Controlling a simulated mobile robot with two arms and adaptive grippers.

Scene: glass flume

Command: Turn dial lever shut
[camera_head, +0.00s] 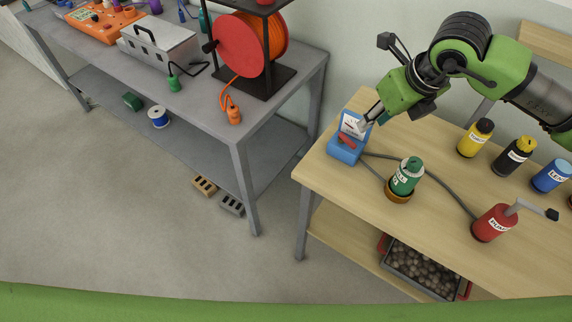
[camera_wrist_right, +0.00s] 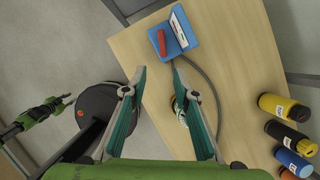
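The dial box is a blue unit (camera_head: 344,153) with a white gauge face, at the wooden table's left corner. A red lever (camera_head: 347,140) lies slantwise across its front. The box (camera_wrist_right: 183,46) and red lever (camera_wrist_right: 173,35) also show in the right wrist view, beyond the fingertips. My right gripper (camera_head: 371,120) is at the upper right of the box; its fingertips overlap the box edge in the head view. In the wrist view its fingers (camera_wrist_right: 157,68) are spread, with nothing between them. My left gripper (camera_wrist_right: 66,99) shows small at the left, fingers apart, empty.
A green bottle (camera_head: 405,178) stands right of the box, with a grey cable beside it. A red bottle (camera_head: 492,224) with a black-ended handle and several other bottles stand farther right. A grey bench (camera_head: 190,90) with a red reel (camera_head: 240,45) is left, across a gap.

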